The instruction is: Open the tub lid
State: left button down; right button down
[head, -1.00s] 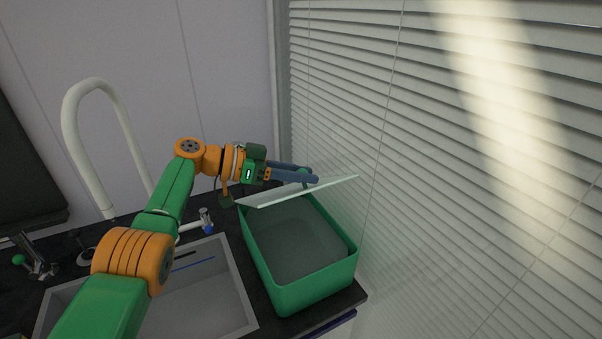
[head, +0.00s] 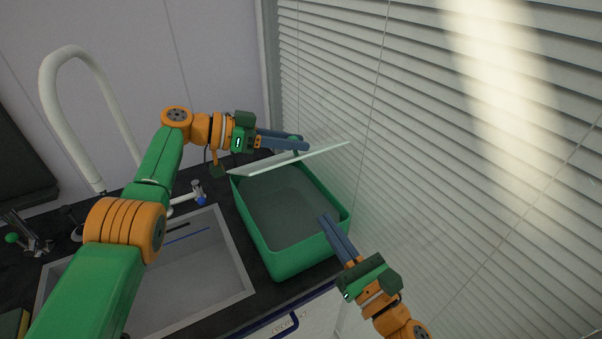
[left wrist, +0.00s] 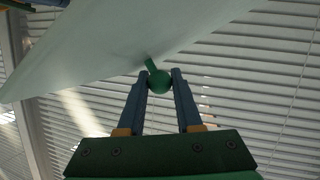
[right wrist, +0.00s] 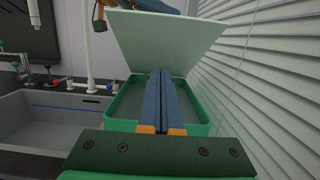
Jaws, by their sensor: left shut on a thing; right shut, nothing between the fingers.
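The green tub (head: 285,262) stands on the dark counter beside the sink, its inside visible and grey-green. Its pale lid (head: 318,154) is raised and tilted at the far side of the tub. My left gripper (head: 304,144) is shut on the lid's green knob, which shows between the fingertips in the left wrist view (left wrist: 159,81). My right gripper (head: 323,217) is shut and empty, its fingertips over the tub's near right rim. In the right wrist view the closed fingers (right wrist: 160,75) point across the tub (right wrist: 120,118) toward the raised lid (right wrist: 165,40).
A grey sink (head: 190,275) lies left of the tub, with a white curved faucet (head: 62,75) and a small blue-tipped tap (head: 200,198) behind it. Window blinds (head: 430,170) rise close on the right of the tub. A wall stands behind.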

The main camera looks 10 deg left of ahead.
jog(key=r+x, duration=0.2)
jog(key=x, duration=0.9)
jog(key=shift+r, duration=0.4)
